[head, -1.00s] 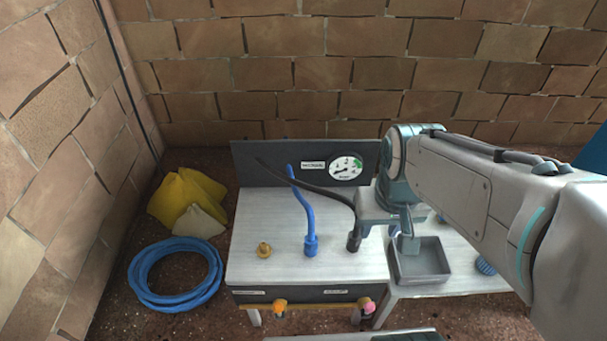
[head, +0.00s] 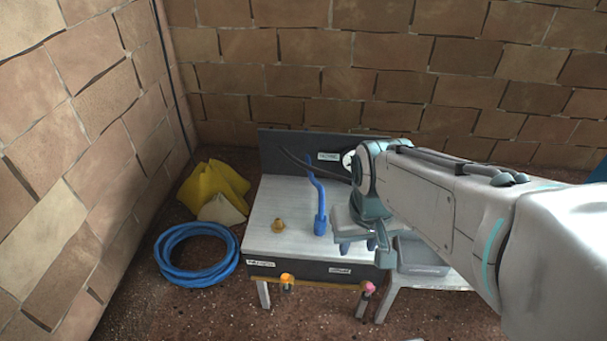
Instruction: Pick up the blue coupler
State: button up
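My gripper (head: 361,244) is just right of the coupler in the head view, pointing down over the right part of the bench. Its two fingers appear spread apart, with nothing visible between them. Whether a finger touches the coupler cannot be told. A black hose (head: 310,166) runs behind the blue one, and its lower end is hidden by my gripper.
A brass fitting (head: 279,225) stands left of the coupler. A dark back panel with a partly hidden gauge (head: 348,159) rises behind. A grey tray (head: 420,256) sits right of the bench. A blue hose coil (head: 160,262) and yellow bags (head: 205,187) lie on the floor left.

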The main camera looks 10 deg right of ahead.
aim_at(321, 220)
jog(key=u, duration=0.05)
jog(key=i, duration=0.5)
jog(key=u, duration=0.05)
jog(key=k, duration=0.65)
jog(key=u, duration=1)
jog(key=i, duration=0.7)
jog(key=z, duration=1.55)
